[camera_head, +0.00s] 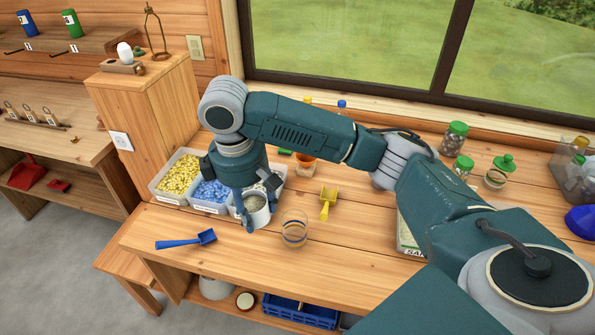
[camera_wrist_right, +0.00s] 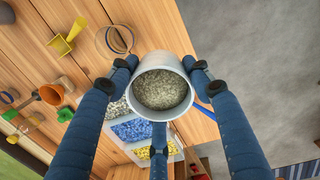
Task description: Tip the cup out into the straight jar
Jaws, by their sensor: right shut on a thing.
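My right gripper (camera_head: 256,193) is shut on a pale grey cup (camera_head: 258,217), with its fingers on both sides of the cup wall. In the right wrist view the cup (camera_wrist_right: 137,70) shows its open mouth, filled with grey-green grains (camera_wrist_right: 162,90). The cup looks about upright in the head view, in front of the bins. My left gripper is not in view.
Bins of yellow (camera_head: 178,174) and blue grains (camera_head: 211,191) stand behind the cup. A blue scoop (camera_head: 187,240) lies front left; a yellow scoop (camera_head: 327,203) lies right of the jar. Green-lidded jars (camera_head: 454,138) stand at back right. The bench in front of the jar is clear.

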